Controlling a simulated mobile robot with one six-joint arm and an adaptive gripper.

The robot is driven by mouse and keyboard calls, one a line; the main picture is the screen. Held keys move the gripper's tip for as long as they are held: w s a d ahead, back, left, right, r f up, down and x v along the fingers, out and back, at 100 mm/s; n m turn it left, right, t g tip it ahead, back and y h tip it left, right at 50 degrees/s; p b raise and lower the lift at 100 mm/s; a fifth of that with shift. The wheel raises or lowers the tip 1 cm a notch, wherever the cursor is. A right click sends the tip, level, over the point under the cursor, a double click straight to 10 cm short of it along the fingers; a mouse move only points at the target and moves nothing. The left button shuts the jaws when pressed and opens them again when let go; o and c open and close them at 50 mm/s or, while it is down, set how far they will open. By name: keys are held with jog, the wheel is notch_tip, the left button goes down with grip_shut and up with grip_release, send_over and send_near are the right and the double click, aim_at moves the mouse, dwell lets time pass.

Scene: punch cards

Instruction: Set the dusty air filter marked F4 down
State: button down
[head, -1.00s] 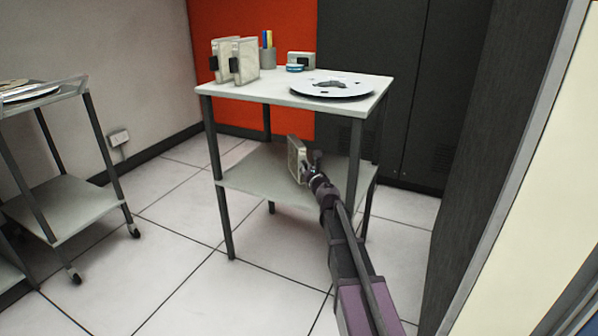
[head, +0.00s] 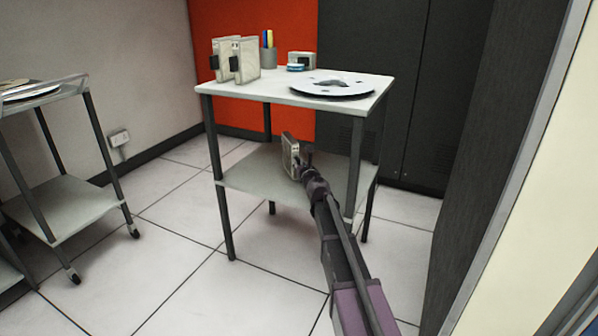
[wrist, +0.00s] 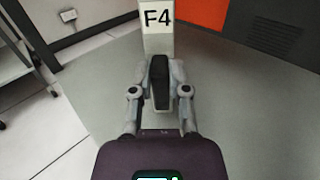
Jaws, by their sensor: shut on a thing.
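The air filter marked F4 (head: 290,155) is a pale, upright, thin box at the lower shelf (head: 240,178) of the table. In the wrist view its F4 label (wrist: 157,17) faces me, above a dark handle (wrist: 159,80). My gripper (wrist: 160,88) is shut on that handle, one finger on each side. In the head view my gripper (head: 306,160) reaches in under the tabletop from the front right. The filter's lower edge is close to the shelf; I cannot tell whether it touches.
The tabletop (head: 285,95) above holds two similar filters (head: 245,60), a pen cup (head: 268,55), a small box (head: 301,60) and a reel (head: 332,86). A table leg (head: 354,165) stands right of my arm. The shelf around the filter is clear. A cart (head: 75,205) stands at left.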

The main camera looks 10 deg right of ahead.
jog(key=shift+f+b, duration=1.15)
jog(key=shift+f, duration=0.35)
jog(key=c, duration=0.6)
grip_release()
jog(key=s, duration=0.4)
jog(key=s+d, duration=0.1)
jog(key=s, duration=0.3)
jog(key=s+d, duration=0.1)
jog(key=s, duration=0.3)
